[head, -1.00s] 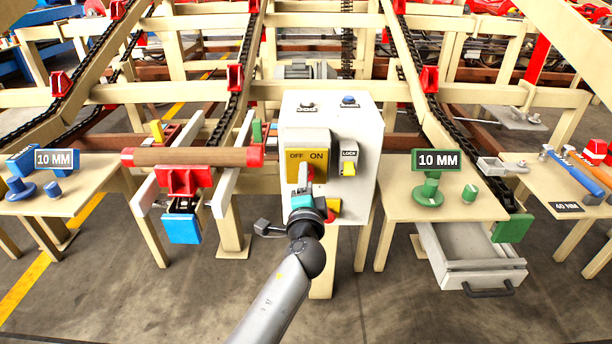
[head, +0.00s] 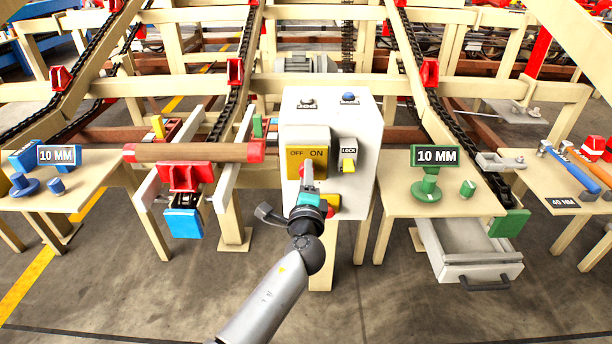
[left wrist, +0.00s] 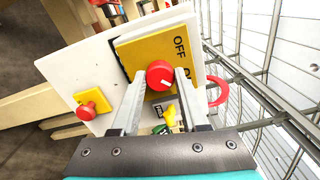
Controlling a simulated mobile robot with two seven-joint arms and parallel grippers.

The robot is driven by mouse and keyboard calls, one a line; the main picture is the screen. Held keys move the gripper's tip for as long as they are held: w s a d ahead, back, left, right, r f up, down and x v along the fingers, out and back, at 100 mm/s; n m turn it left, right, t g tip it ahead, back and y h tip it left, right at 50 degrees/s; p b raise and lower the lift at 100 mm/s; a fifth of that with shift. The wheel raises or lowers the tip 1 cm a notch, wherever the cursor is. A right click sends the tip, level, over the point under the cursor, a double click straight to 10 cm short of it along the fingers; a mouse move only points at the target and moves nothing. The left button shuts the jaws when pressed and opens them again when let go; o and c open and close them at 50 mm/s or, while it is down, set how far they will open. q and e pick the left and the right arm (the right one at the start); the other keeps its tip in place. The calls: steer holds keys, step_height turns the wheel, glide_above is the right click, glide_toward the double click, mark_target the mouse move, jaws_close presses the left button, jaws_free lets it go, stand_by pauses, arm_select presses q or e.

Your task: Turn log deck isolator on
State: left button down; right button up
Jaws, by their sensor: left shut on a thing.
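The isolator is a yellow plate (head: 319,160) marked OFF and ON on the front of a white control box (head: 360,116). Its red rotary knob shows between the fingers in the left wrist view (left wrist: 160,75), with a small white mark on its face. My left gripper (left wrist: 160,82) is shut on this knob, one finger on each side. In the head view the left gripper (head: 307,180) covers most of the knob, so its exact setting is hard to read. My right gripper is in neither view.
A yellow LOCK switch (head: 348,165) sits right of the isolator plate, and a red button on yellow (left wrist: 86,110) sits close by. A red-ended log (head: 195,153) lies at left. An open drawer (head: 480,262) juts out at right.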

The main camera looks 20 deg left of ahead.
arm_select(q)
steer(key=shift+r, duration=0.15)
steer(key=shift+c, duration=2.1)
jaws_free()
steer(key=p+v, duration=0.2)
steer(key=v, duration=1.3)
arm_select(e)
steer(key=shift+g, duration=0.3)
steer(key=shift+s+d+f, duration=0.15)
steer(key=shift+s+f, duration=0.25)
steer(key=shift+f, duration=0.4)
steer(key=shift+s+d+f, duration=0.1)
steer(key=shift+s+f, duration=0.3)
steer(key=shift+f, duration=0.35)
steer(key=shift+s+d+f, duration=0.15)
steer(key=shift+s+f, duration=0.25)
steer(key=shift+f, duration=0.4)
